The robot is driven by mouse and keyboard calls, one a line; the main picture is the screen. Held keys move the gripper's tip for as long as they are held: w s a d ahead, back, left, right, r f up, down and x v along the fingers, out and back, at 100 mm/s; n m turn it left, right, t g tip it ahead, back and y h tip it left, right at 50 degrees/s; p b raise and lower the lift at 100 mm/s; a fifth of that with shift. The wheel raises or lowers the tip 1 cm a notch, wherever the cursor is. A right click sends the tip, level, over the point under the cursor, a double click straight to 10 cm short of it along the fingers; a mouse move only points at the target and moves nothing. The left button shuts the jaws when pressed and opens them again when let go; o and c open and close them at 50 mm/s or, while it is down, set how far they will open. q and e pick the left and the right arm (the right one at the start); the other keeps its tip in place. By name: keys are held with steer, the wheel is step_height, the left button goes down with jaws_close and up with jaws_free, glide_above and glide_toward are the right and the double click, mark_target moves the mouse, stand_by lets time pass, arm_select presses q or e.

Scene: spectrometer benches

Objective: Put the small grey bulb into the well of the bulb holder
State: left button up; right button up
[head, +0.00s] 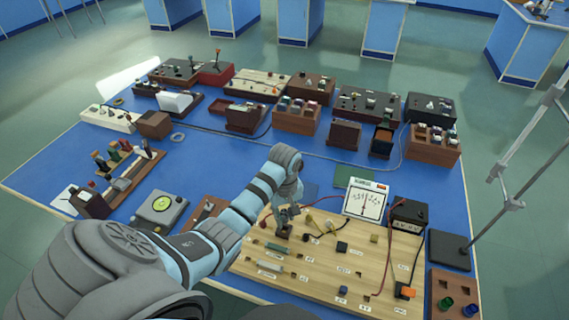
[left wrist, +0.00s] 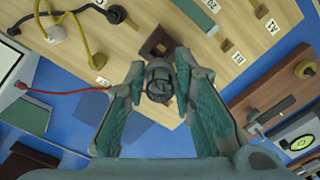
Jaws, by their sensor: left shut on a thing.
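The small grey bulb (left wrist: 160,84) sits between the fingertips of my left gripper (left wrist: 159,70) in the left wrist view. The fingers are shut on it. In the head view my left gripper (head: 288,212) hangs over the wooden board, and the bulb is too small there to tell apart. A dark brown block, which looks like the bulb holder (left wrist: 157,41), lies just beyond the bulb in the left wrist view. It also shows below the gripper in the head view (head: 283,233). My right gripper is not in view.
The wooden board (head: 325,268) carries several small parts, labels and cables. A white meter (head: 366,201) and a black box (head: 409,214) stand at its back right. A stand (head: 449,250) with a tall rod is further right. Many boxes line the back of the blue table.

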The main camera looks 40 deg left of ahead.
mark_target(284, 220)
arm_select(q)
steer(key=shift+s+a+f+b, duration=0.15)
steer(key=shift+f+b, duration=0.25)
steer(key=shift+f, duration=1.45)
steer(key=shift+s+d+f, duration=0.15)
steer(key=shift+d+f, duration=0.05)
steer(key=shift+f, duration=0.15)
jaws_close()
steer(key=o, duration=0.8)
jaws_free()
steer(key=shift+f, duration=0.1)
steer(key=shift+o, duration=1)
steer(key=shift+w+a, duration=0.1)
steer(key=shift+w, duration=0.1)
steer(key=shift+r, duration=3.75)
